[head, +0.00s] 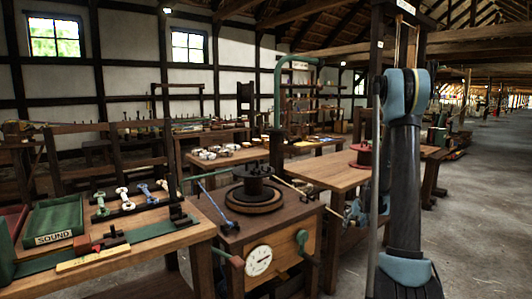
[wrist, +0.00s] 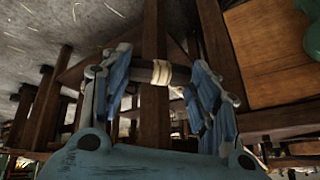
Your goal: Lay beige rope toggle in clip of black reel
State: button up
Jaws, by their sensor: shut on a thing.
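The toggle is a dark bar with a beige rope wrap (wrist: 161,73) round its middle, in the wrist view. My gripper (wrist: 160,82) is shut on it, with a blue finger at each side of the wrap. In the head view my gripper (head: 366,212) hangs in front of the right table, right of the black reel; the toggle is too small to make out there.
The cabinet (head: 285,237) has a white dial and side handles. A blue rod (head: 214,203) slants at its left edge. A red reel (head: 362,155) sits on the table behind my gripper. A green tray (head: 53,221) marked SOUND is at left. Open floor lies right.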

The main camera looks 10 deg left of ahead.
jog(key=shift+w+d, duration=0.1)
jog(key=shift+w, duration=0.3)
